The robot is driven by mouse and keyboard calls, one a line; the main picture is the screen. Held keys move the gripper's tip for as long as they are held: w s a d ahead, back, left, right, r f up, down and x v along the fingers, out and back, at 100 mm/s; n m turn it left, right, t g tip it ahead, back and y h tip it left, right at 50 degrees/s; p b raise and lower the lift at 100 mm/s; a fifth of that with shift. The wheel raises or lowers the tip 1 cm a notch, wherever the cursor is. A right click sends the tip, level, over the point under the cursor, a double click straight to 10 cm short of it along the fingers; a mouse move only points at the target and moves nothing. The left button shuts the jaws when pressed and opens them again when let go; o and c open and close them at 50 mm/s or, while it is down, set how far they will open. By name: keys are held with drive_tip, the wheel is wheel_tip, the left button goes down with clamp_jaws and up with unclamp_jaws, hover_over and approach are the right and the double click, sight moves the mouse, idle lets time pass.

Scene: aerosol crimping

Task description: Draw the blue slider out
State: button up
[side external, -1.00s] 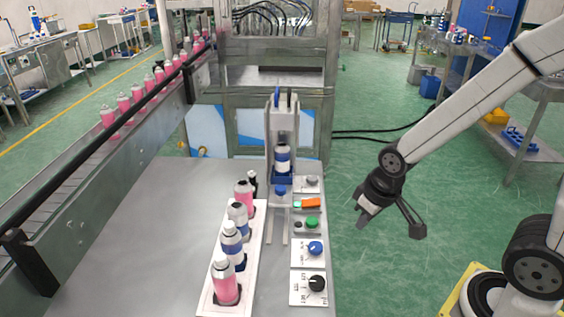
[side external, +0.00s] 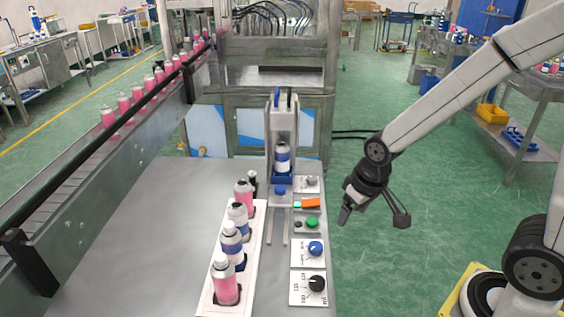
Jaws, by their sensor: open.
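The blue slider (side external: 281,190) sits at the base of the white crimping machine (side external: 291,118), at the near end of its column, above two parallel rails (side external: 278,240). A can with a blue and white band (side external: 282,157) stands upright in the machine, just behind the slider's front knob. My gripper (side external: 372,219) is open and empty. It hangs to the right of the table, over the green floor, apart from the slider and the machine.
A white rack (side external: 212,296) with several pink and blue cans stands left of the rails. Control boxes with a green button (side external: 311,222), a blue knob (side external: 315,248) and a black knob (side external: 317,283) line the table's right edge. The table's left part is bare.

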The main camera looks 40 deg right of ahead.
sight(281, 188)
drive_tip(key=w+m, duration=0.2)
drive_tip(key=w, duration=0.5)
drive_tip(key=w+m+g, duration=0.1)
drive_tip(key=w+m, duration=0.2)
drive_tip(key=w, duration=0.4)
drive_tip(key=w+r+m+g, duration=0.1)
drive_tip(key=w+m, duration=0.1)
drive_tip(key=w, duration=0.6)
drive_tip(key=shift+w+d, duration=0.1)
drive_tip(key=shift+d, duration=0.15)
drive_tip(key=shift+w+f+m, duration=0.1)
drive_tip(key=shift+w+m, duration=0.5)
drive_tip(key=shift+w, duration=0.2)
drive_tip(key=shift+f, duration=3.9)
drive_tip(key=shift+c, duration=0.2)
clamp_jaws()
